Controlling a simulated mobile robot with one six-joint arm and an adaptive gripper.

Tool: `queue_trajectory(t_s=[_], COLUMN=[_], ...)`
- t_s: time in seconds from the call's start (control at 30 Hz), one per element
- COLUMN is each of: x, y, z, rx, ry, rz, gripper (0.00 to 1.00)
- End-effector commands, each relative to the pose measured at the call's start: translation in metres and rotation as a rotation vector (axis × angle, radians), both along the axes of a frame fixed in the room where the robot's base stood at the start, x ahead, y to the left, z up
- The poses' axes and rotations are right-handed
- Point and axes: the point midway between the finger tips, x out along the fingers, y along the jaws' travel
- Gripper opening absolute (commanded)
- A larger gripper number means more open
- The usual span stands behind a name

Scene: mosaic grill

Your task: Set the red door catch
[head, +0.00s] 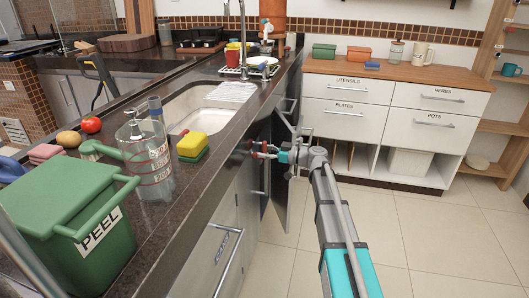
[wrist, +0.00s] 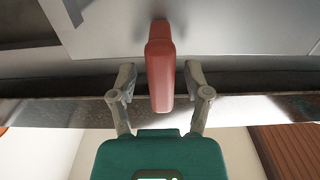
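The red door catch (wrist: 160,72) is a long rounded red piece, seen close up in the wrist view. It lies between the two fingers of my gripper (wrist: 160,84), with a visible gap on each side. My gripper is open and does not visibly touch the catch. In the head view my gripper (head: 270,150) is at the sink-counter cabinet front, beside small red parts that I cannot tell apart clearly. A grey cabinet door (head: 276,205) stands out from the counter below my gripper.
The dark counter (head: 215,160) runs along the left, holding a green PEEL bin (head: 75,215), a glass jug (head: 150,165) and a yellow-green sponge (head: 192,146). White drawers (head: 345,105) stand behind. The tiled floor (head: 440,240) at right is clear.

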Motion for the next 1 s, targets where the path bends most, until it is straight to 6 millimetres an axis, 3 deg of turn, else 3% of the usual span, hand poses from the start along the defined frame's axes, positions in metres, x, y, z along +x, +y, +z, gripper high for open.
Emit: queue_trajectory(t_s=[0.53,1.0], x=[-0.003,-0.023], y=[-0.009,-0.07], z=[0.0,0.0], rx=[0.0,0.0], ry=[0.001,0.001], rz=[0.0,-0.002], gripper=[0.66,0.66])
